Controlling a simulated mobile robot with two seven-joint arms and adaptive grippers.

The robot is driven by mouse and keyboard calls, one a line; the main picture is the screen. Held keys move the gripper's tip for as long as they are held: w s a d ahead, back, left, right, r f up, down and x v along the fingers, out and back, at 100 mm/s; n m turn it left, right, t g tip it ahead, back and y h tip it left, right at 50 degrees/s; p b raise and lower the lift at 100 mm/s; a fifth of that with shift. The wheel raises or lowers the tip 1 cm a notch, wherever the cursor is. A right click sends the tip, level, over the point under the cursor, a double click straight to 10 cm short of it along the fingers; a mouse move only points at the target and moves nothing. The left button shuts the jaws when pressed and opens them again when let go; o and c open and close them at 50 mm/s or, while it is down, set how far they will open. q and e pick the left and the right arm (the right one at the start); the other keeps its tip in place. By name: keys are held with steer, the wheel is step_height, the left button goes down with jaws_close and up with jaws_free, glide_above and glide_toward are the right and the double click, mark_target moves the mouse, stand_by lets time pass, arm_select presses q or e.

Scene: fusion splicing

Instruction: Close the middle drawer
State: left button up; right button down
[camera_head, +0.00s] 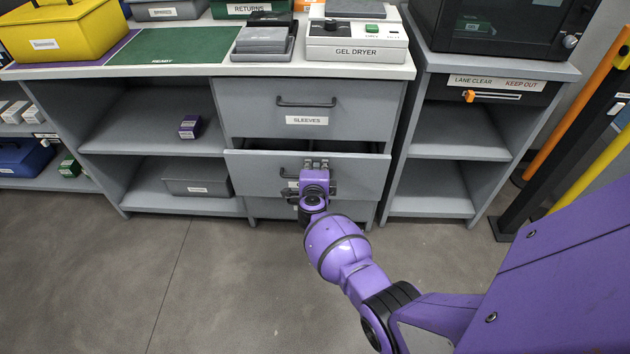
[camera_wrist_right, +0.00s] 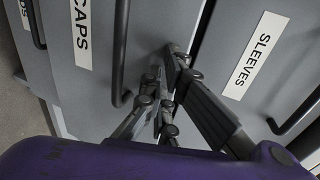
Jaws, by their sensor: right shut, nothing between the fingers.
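The middle drawer (camera_head: 255,172) is grey and stands pulled out a little, with a dark gap above its front. In the right wrist view its front (camera_wrist_right: 155,25) carries a label reading CAPS and a dark bar handle (camera_wrist_right: 120,55). My right gripper (camera_head: 316,163) is in front of the drawer's upper middle and covers part of its handle and label. In the wrist view my right gripper (camera_wrist_right: 168,65) is shut and empty, its tips by the drawer's upper edge. I cannot tell whether they touch. My left gripper is in neither view.
The SLEEVES drawer (camera_head: 345,107) above is shut. A lower drawer (camera_head: 268,208) is partly hidden. Open shelves with a purple box (camera_head: 191,126) and a grey box (camera_head: 197,177) lie left. A gel dryer (camera_head: 357,42) stands on the worktop. Posts (camera_head: 560,130) stand at right.

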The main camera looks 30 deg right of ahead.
mark_target(317, 153)
steer(key=w+d, duration=0.1)
steer(key=w+d+b, duration=0.1)
steer(key=w, duration=0.1)
steer(key=w+d, duration=0.1)
steer(key=shift+w+b, duration=0.25)
steer(key=shift+b, duration=0.1)
steer(key=shift+w+d, duration=0.15)
steer(key=shift+w, duration=0.1)
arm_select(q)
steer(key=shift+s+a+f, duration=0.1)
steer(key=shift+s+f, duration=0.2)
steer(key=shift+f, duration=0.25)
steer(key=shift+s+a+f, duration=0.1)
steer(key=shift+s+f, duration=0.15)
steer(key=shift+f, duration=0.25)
arm_select(e)
steer(key=shift+w+d, duration=0.2)
steer(key=shift+w, duration=0.05)
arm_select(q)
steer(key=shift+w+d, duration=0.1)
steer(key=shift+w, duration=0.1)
arm_select(e)
steer(key=shift+r, duration=0.1)
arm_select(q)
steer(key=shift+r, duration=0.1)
